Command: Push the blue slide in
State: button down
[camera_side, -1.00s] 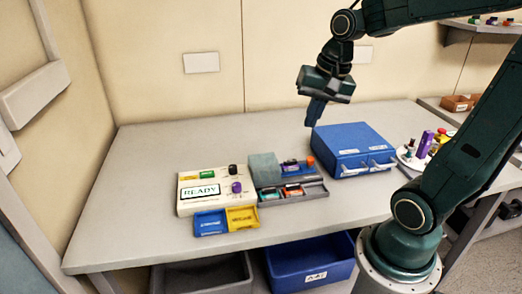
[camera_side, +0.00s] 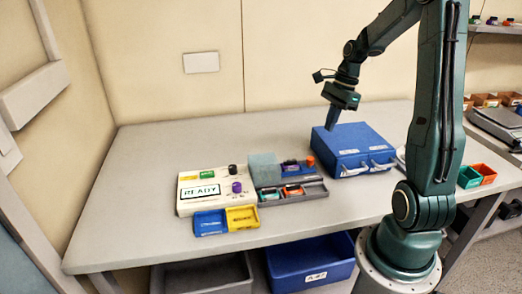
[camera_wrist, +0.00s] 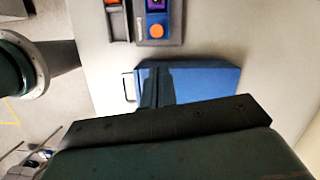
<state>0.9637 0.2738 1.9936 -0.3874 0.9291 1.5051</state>
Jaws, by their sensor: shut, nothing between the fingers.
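The cream pump (camera_side: 205,190) lies on the table with its display reading READY. The blue slide (camera_side: 209,223) sticks out from the pump's front edge, left of a yellow slide (camera_side: 242,217). My gripper (camera_side: 331,123) is shut and empty. In the side view it points down over the back left part of a blue case, well right of the blue slide. In the wrist view, my shut fingers (camera_wrist: 158,88) show in front of the blue case. The blue slide is not in the wrist view.
The blue case (camera_side: 352,151), with handles on its front, stands right of the pump. The table's left side is clear.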

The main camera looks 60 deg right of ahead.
aim_at(292, 163)
jog(key=shift+x, duration=5)
jog(key=shift+w+a, duration=3.1)
jog(key=shift+r, duration=0.2)
jog(key=v, duration=0.9)
jog(key=shift+s+d+r, duration=0.15)
jog(key=shift+d+r, duration=0.1)
jog(key=shift+r, duration=0.1)
jog(key=shift+a+r, duration=0.1)
